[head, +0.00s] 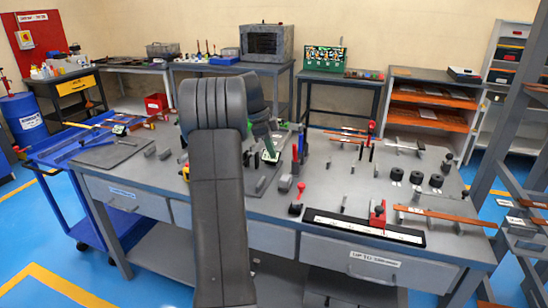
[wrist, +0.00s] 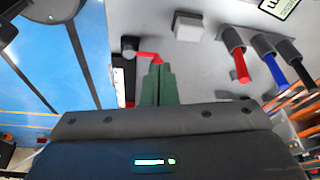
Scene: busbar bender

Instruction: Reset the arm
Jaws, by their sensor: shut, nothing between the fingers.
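My gripper (wrist: 158,68) shows in the wrist view as two green fingers pressed together, shut with nothing between them. The fingertips point over the grey workbench (wrist: 205,75), close to a red-handled tool (wrist: 150,57) with a dark round end; I cannot tell whether they touch. In the head view my dark grey arm rises from the bottom middle, bends at the top and comes down behind itself over the workbench (head: 330,215). The arm hides part of the bench there, and the fingertips are hard to make out in that view.
A pale block (wrist: 188,27) and tools with red (wrist: 242,66), blue (wrist: 276,68) and black handles are near the fingers. In the head view, a black-and-white ruler bar (head: 362,228) and several black rolls (head: 416,177) lie right. A blue cart (head: 75,150) stands left.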

